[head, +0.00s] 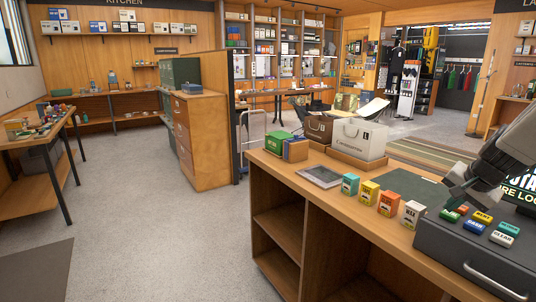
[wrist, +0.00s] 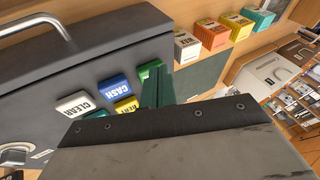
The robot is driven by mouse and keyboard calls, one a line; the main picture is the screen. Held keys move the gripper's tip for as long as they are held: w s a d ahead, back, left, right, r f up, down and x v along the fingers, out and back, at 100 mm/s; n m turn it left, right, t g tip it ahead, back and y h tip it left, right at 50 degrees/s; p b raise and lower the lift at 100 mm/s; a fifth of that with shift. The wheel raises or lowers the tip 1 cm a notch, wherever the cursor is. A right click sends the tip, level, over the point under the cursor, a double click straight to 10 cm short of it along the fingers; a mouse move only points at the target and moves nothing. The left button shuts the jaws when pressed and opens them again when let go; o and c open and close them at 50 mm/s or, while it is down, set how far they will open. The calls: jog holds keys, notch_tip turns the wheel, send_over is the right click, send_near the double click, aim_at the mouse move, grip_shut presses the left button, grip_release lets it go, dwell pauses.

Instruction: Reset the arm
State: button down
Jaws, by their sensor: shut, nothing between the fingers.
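My gripper (head: 452,200) is at the right of the head view, on the end of my grey arm. Its green fingers are shut with nothing between them. In the wrist view the shut fingers (wrist: 158,88) show beside the green key (wrist: 148,70). I cannot tell whether they touch it.
The register stands on a wooden counter (head: 310,177). Several small boxes, including an orange one (head: 391,203) and a white one (head: 412,213), stand left of it. Paper bags (head: 358,140) stand farther back. The floor (head: 210,235) left of the counter is clear.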

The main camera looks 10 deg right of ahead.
jog(key=s+a+r+n+g, duration=0.1)
jog(key=s+a+n+g, duration=0.1)
jog(key=s+a+n, duration=0.4)
jog(key=s+a+r+n+g+y, duration=0.1)
jog(key=s+a+n, duration=0.5)
jog(key=s+a, duration=0.9)
jog(key=shift+s+a+r+n+g, duration=0.25)
jog(key=shift+a+r+g, duration=0.45)
jog(key=shift+a, duration=3.6)
